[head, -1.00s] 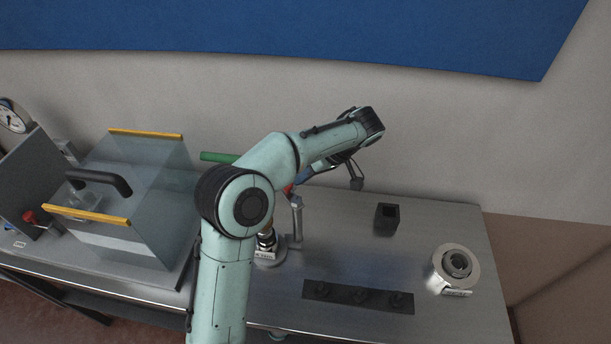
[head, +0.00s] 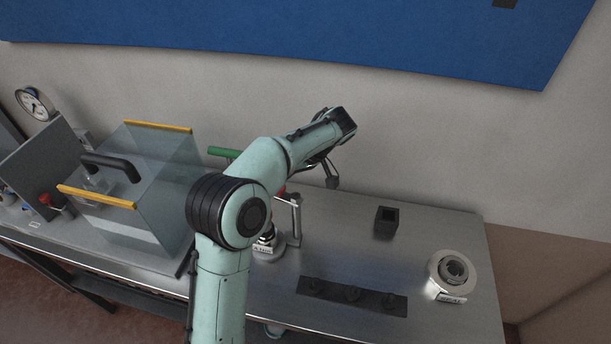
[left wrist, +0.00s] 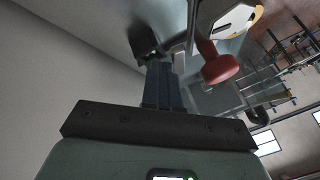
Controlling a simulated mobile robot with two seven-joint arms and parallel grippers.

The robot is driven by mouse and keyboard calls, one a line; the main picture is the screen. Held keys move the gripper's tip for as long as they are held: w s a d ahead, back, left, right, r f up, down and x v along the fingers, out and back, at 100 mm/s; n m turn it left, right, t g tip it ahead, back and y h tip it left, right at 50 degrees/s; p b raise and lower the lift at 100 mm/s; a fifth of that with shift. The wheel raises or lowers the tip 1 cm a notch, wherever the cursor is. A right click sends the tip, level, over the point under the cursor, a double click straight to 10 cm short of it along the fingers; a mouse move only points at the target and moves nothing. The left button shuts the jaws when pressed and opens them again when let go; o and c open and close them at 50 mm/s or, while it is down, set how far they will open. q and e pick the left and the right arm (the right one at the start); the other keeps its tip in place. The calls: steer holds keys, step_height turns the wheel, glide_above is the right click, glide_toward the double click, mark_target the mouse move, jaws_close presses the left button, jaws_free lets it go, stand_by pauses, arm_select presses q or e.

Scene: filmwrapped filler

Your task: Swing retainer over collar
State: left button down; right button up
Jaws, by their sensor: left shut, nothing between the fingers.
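My left gripper (head: 333,182) shows beyond my forearm, above the back of the metal bench. In the left wrist view its dark, narrow fingers (left wrist: 160,75) are together with nothing between them. In the head view a bit of red (head: 281,190) shows behind my arm. A grey upright post with a bent top (head: 296,212), perhaps the retainer, stands on a round base. A dark and pale fitting (head: 266,236), perhaps the collar, is beside it, partly covered by my arm.
A clear guard box with yellow edges (head: 98,196) and black handle stands left. A green bar (head: 223,152) is behind my arm. A black square holder (head: 386,221), a dark strip with knobs (head: 352,294) and a round ring fixture (head: 453,270) are right. Bench between them is clear.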

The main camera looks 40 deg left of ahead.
arm_select(q)
steer(key=s+n+g, duration=0.1)
steer(key=s+n+h, duration=0.1)
steer(key=s+n, duration=0.1)
steer(key=shift+s+a+n+g+h, duration=0.15)
steer(key=shift+a+n+g+h, duration=0.15)
steer(key=shift+a+g, duration=0.1)
steer(key=shift+s+d+b, duration=0.1)
steer(key=shift+s+b, duration=0.25)
steer(key=shift+s, duration=0.55)
